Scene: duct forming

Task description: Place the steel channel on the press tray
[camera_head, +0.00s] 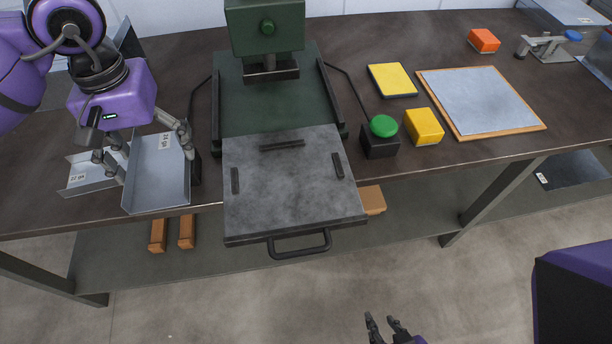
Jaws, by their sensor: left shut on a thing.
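The steel channel (158,185), a grey U-shaped piece with a small label, is held by my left gripper (148,158). The gripper's fingers span the channel's two sides. The channel is at the table's front edge, left of the press; I cannot tell whether it touches the table. The press tray (290,205) is pulled out in front of the green press (266,35). It is a flat grey plate with dark bars and a front handle, and it is empty. My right gripper (384,325) is low at the bottom of the view, away from the table, with its fingers apart and empty.
A second labelled channel (88,177) lies left of the held one. A green button (383,126) on a black box and a yellow block (424,126) stand right of the tray. A yellow pad (392,80) and a wood-edged metal sheet (480,102) lie farther right.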

